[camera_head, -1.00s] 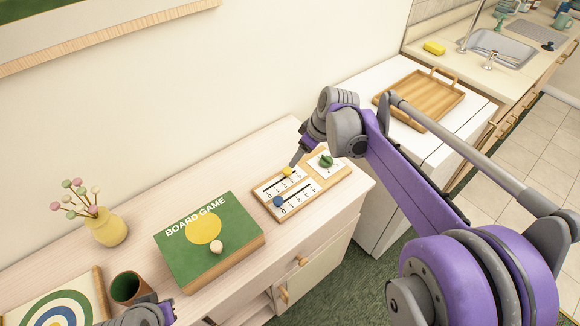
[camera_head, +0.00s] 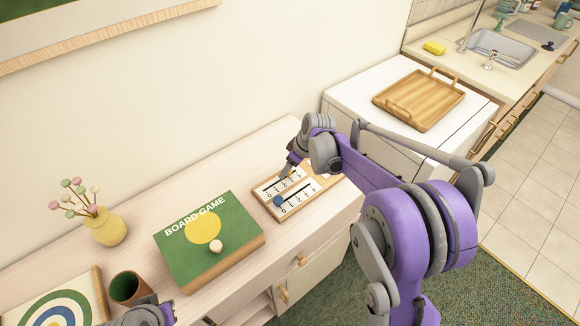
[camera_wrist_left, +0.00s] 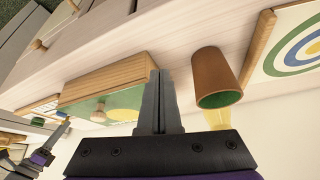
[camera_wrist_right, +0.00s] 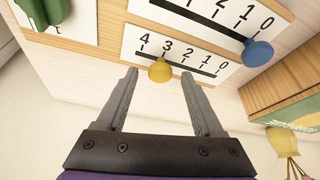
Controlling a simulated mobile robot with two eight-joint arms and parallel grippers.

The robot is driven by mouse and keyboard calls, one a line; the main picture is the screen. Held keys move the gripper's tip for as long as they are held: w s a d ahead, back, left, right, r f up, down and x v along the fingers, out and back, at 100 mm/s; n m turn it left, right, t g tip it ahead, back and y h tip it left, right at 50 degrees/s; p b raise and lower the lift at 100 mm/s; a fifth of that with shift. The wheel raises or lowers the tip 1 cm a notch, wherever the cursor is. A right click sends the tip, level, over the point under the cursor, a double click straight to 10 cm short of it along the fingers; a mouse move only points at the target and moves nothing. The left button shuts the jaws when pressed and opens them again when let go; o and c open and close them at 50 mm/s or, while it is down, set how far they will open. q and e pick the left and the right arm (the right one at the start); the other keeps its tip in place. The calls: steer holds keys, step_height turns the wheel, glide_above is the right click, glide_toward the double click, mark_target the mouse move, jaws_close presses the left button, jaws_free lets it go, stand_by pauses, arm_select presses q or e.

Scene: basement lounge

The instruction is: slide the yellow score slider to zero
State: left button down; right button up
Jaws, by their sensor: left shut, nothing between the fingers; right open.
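The scoreboard (camera_head: 264,193) lies on the cabinet top, with two numbered tracks. In the right wrist view the yellow slider (camera_wrist_right: 160,70) sits near the 3 of its 4-to-0 track (camera_wrist_right: 200,72). The blue slider (camera_wrist_right: 258,52) sits near 0 on the other track. My right gripper (camera_wrist_right: 159,75) is open, with its fingertips to either side of the yellow slider in the picture; I cannot tell whether they touch it. In the head view the right gripper (camera_head: 288,172) hides the yellow slider. My left gripper (camera_wrist_left: 160,75) is shut and empty, away from the scoreboard.
A green board game box (camera_head: 180,252) lies left of the scoreboard. A brown cup (camera_head: 126,288), a yellow vase (camera_head: 106,230) and a target board (camera_head: 50,305) are farther left. A wooden tray (camera_head: 405,105) is on the white unit to the right. A green piece (camera_wrist_right: 45,10) is on the scoreboard.

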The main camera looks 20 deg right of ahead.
jaws_close()
stand_by(0.3)
stand_by(1.1)
